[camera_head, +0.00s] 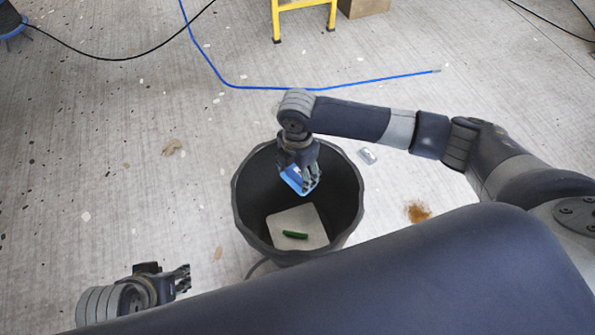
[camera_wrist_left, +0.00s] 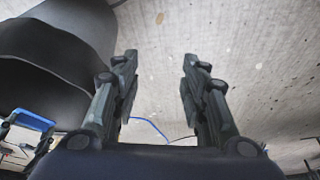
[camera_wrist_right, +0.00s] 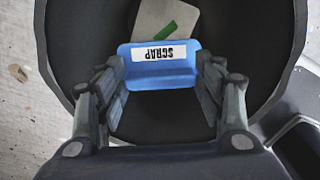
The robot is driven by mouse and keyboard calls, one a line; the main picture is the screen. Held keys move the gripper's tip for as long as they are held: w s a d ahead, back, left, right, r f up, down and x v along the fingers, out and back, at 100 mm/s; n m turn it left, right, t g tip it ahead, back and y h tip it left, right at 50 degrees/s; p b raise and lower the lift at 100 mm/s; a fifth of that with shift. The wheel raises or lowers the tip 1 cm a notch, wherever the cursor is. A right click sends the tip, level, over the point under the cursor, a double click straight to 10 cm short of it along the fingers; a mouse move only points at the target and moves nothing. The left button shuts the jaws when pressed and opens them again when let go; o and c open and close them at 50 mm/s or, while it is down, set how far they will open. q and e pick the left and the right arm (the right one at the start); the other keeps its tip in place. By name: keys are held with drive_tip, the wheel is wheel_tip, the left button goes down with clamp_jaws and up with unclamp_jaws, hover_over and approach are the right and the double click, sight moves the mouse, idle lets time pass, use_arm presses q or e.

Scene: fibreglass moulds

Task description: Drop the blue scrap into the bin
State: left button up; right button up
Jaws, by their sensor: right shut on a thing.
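My right gripper (camera_head: 305,183) is shut on the blue scrap (camera_head: 292,178), over the mouth of the black bin (camera_head: 243,205). In the right wrist view the scrap (camera_wrist_right: 155,75) sits between the fingers (camera_wrist_right: 160,82), with a white label reading SCRAP turned upside down. The bin (camera_wrist_right: 75,62) lies below it. My left gripper (camera_head: 184,279) is at the lower left, outside the bin. In the left wrist view its fingers (camera_wrist_left: 157,75) are apart with nothing between them.
In the bin lie a pale flat piece (camera_head: 312,221) and a green piece (camera_head: 295,235). A small pale item (camera_head: 367,156) lies on the floor right of the bin. A blue hose (camera_head: 300,88) and a yellow stand (camera_head: 304,5) are behind. Floor left of the bin is mostly clear.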

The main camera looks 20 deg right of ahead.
sight(298, 175)
wheel_tip(298, 175, down, 2)
drive_tip(key=shift+f+b, duration=0.1)
drive_tip(key=shift+b, duration=0.8)
use_arm(q)
drive_tip(key=w+d+r+t+h, duration=0.1)
drive_tip(key=w+d+r+t, duration=0.1)
drive_tip(key=w, duration=0.4)
drive_tip(key=w+d+r+t, duration=0.2)
drive_tip(key=w+r+t, duration=0.3)
drive_tip(key=w, duration=0.1)
drive_tip(key=shift+w+d+h, duration=0.15)
drive_tip(key=shift+w+h, duration=0.15)
drive_tip(key=shift+h, duration=0.1)
use_arm(e)
drive_tip(key=o, duration=1)
drive_tip(key=shift+c, duration=0.2)
wheel_tip(298, 175, up, 12)
use_arm(q)
drive_tip(key=shift+s, duration=0.1)
